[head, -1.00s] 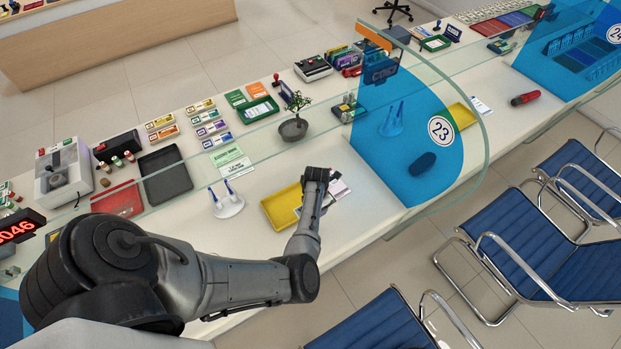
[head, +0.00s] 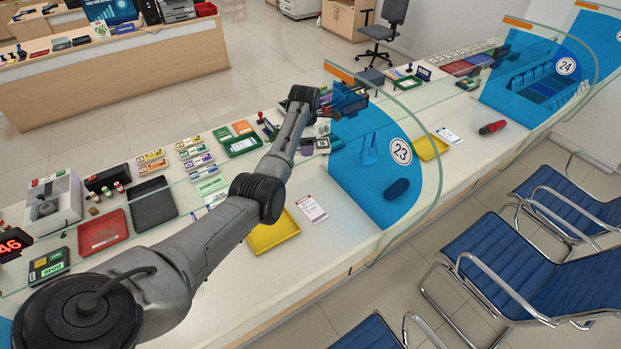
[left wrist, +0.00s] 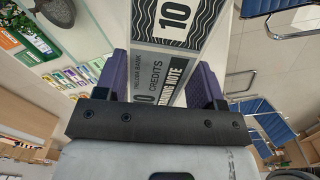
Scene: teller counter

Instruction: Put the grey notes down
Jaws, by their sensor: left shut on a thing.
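My left gripper (left wrist: 162,72) shows in the left wrist view with its two purple fingers closed on the grey notes (left wrist: 172,38). The notes are grey and white, with a wavy pattern, a large "10" and the word "CREDITS". They stick out past the fingers. In the head view my left arm reaches over the counter, with its wrist near panel 23; the fingers and notes are not clear there. The yellow tray (head: 273,236) lies below the arm and its visible part looks empty. My right gripper is not in view.
A clear glass screen with blue panel 23 (head: 385,165) stands right of my arm. A white and red card (head: 311,208) lies beside the yellow tray. A black tray (head: 153,205) and a red tray (head: 102,232) are at left. The counter front (head: 335,245) has bare room.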

